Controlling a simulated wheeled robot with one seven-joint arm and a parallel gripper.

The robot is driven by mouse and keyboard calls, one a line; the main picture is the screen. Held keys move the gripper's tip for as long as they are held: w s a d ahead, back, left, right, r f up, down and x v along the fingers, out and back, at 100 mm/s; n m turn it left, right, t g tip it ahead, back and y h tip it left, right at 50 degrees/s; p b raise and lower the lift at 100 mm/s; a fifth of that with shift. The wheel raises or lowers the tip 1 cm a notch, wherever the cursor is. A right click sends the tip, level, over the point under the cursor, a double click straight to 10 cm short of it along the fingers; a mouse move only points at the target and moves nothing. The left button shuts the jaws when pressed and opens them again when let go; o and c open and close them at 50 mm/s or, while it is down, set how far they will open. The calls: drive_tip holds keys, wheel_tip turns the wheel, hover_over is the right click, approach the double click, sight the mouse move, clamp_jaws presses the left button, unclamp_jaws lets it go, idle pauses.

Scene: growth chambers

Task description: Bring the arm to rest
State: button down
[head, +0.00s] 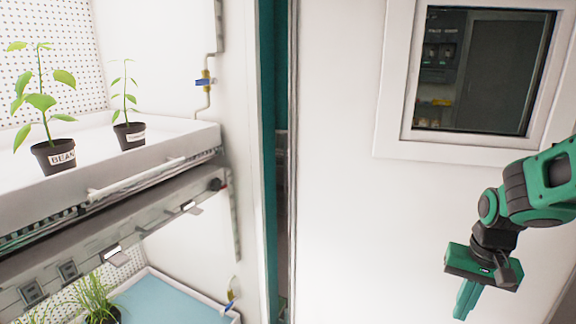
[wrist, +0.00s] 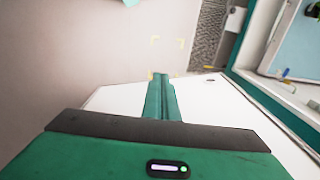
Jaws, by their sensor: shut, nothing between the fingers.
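My gripper (head: 465,302) hangs at the lower right of the head view, pointing downward, in front of the white panel. Its green fingers are together with nothing between them. The wrist view shows the shut fingers (wrist: 161,98) pointing away from the camera, over a white surface. My green and black arm comes in from the right edge of the head view, bent at the wrist. Nothing touches the gripper in either view.
A white shelf tray (head: 185,136) at left holds a larger bean plant (head: 55,155) and a smaller potted plant (head: 130,134). Below, a blue-floored tray (head: 190,296) holds a grassy plant (head: 97,300). A dark window (head: 478,70) is set in the white panel (head: 335,200). Free room lies left of the gripper.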

drive_tip(key=s+d+r, duration=0.1)
drive_tip(key=s+r, duration=0.2)
drive_tip(key=s, duration=0.5)
drive_tip(key=s+d+r, duration=0.2)
drive_tip(key=s+r, duration=0.1)
drive_tip(key=s, duration=0.5)
drive_tip(key=shift+s+r+m, duration=0.2)
drive_tip(key=shift+m, duration=0.2)
